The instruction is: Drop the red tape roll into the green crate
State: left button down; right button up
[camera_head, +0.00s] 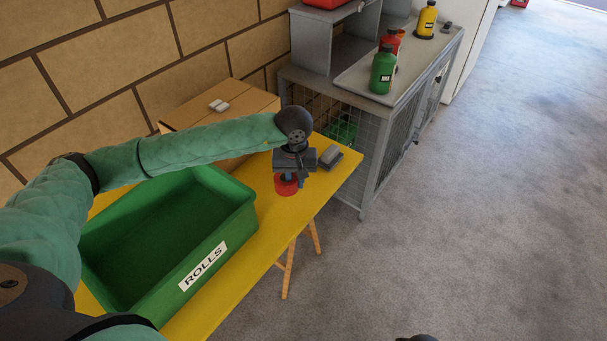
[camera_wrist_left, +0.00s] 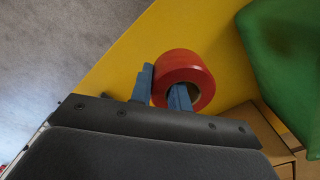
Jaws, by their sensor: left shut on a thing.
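The red tape roll (camera_head: 286,187) is at the far end of the yellow table, just beyond the green crate. My left gripper (camera_head: 287,177) is shut on it from above. In the left wrist view, the roll (camera_wrist_left: 184,66) has one blue finger in its hole and the other against its outside. Whether the roll touches the table is hard to tell. The green crate (camera_head: 236,221), labelled ROLLS, stands open on the table, left of the gripper; it looks empty where I can see inside. Its green side also shows in the wrist view (camera_wrist_left: 285,60).
The yellow table (camera_head: 243,285) is bare along its right edge. A small grey object (camera_head: 331,157) lies right of the gripper. A cardboard box (camera_head: 247,103) stands behind my left arm. A grey cabinet (camera_head: 375,125) with bottles stands beyond the table. Open floor lies right.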

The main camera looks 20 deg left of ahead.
aim_at(169, 242)
jog(key=k+l, duration=0.2)
jog(key=k, duration=0.2)
jog(key=k+l, duration=0.15)
jog(key=k, duration=0.3)
jog(key=k+j, duration=0.15)
jog(key=k, duration=0.2)
jog(key=k+j+u, duration=0.1)
jog(key=k, duration=0.25)
jog(key=j, duration=0.1)
